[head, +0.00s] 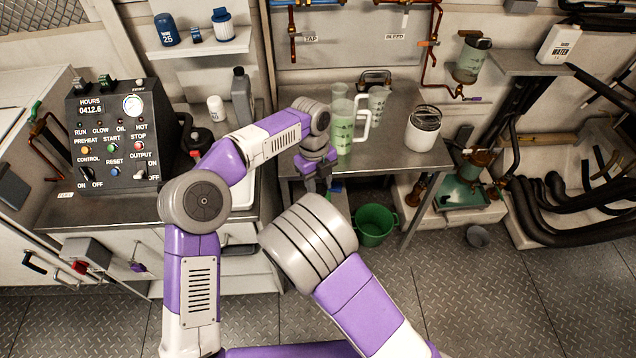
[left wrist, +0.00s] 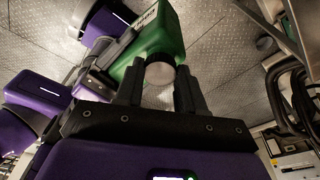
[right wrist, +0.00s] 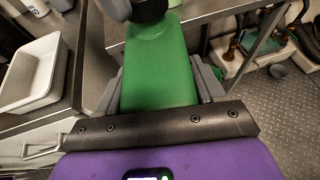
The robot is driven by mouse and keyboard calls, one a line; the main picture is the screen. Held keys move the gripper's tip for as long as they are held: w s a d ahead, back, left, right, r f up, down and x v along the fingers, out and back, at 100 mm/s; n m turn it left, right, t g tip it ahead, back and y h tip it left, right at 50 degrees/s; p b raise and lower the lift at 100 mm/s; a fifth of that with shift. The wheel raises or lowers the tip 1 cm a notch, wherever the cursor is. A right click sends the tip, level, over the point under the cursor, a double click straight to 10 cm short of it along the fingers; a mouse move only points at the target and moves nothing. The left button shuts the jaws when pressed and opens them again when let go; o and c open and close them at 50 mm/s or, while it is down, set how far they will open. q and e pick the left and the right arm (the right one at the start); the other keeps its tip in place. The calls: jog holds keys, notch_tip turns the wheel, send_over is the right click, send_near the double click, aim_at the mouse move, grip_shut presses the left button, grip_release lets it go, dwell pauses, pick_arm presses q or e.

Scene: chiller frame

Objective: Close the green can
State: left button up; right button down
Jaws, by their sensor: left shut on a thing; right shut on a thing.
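The green can (right wrist: 160,65) fills the space between my right gripper's fingers in the right wrist view; the right gripper (right wrist: 158,85) is shut on it. The can also shows in the left wrist view (left wrist: 150,45), with a pale round cap (left wrist: 160,75) at its near end. My left gripper (left wrist: 160,82) is shut on the cap, one finger on each side. Whether the cap is seated on the spout cannot be told.
Clear jugs (head: 343,130) and a white pot (head: 424,130) stand on the metal bench (head: 395,160) just behind. A green bucket (head: 375,224) is on the floor below. A white tray (right wrist: 35,75) lies left of the can. The front floor is clear.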

pick_arm(q)
jog(key=m, duration=0.6)
jog(key=shift+d+y, duration=0.15)
jog(key=shift+y, duration=0.25)
jog(key=m+y, duration=0.1)
jog(key=m, duration=0.6)
jog(key=shift+d, duration=0.1)
jog(key=o, duration=1)
jog(key=shift+r, duration=2.25)
jog(key=shift+c, duration=0.4)
